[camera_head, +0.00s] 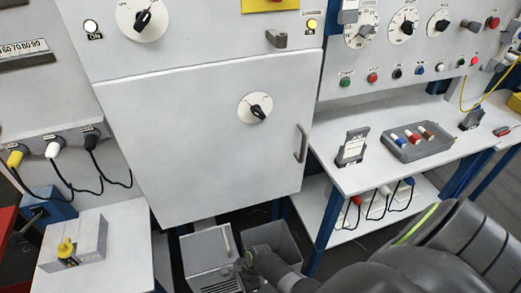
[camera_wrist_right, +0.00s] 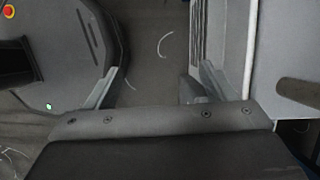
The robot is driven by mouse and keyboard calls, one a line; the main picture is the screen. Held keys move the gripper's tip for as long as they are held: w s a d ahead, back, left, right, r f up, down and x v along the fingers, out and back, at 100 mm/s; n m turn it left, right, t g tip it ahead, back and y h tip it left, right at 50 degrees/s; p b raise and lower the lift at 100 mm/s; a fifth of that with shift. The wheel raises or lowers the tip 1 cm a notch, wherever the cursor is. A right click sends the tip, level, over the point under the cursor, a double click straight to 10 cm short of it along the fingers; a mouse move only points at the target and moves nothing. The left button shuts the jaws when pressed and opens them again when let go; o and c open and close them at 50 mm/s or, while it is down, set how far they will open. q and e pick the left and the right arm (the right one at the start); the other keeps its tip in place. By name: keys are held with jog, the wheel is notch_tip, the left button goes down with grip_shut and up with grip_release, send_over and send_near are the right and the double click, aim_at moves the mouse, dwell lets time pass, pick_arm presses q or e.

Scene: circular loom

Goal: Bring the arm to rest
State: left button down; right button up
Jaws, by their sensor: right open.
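My right gripper (camera_wrist_right: 155,88) is open, its two fingers wide apart with nothing between them, above dark floor with faint white marks. In the head view my right arm (camera_head: 440,250) reaches in from the bottom right and ends low in front of the machine, next to a grey box (camera_head: 207,250). Its fingers cannot be made out there. My left arm and gripper are not in view.
A large grey cabinet door (camera_head: 215,150) with a handle (camera_head: 301,143) stands above the arm. A white bench (camera_head: 385,172) at right bears a tray (camera_head: 417,148) of coloured bobbins. A small table (camera_head: 125,250) at left holds a grey block with a yellow knob.

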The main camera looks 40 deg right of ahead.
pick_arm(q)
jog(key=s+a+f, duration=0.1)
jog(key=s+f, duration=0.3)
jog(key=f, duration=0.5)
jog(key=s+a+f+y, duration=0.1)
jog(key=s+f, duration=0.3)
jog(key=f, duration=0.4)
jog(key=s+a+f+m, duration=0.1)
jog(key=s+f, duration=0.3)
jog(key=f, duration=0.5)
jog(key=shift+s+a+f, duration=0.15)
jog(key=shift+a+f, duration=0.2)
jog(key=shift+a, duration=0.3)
pick_arm(e)
jog(key=s+d+f+n+h, duration=0.1)
jog(key=s+d+f+n, duration=0.3)
jog(key=s, duration=0.6)
jog(key=s+d+f+n+h, duration=0.2)
jog(key=s+d+n, duration=0.4)
jog(key=s+n, duration=0.3)
jog(key=s+d+f+n+h, duration=0.2)
jog(key=s+d+f+n, duration=0.3)
jog(key=s, duration=0.7)
jog(key=shift+s+f+n, duration=0.15)
jog(key=shift+f+n, duration=0.2)
jog(key=shift+n, duration=0.65)
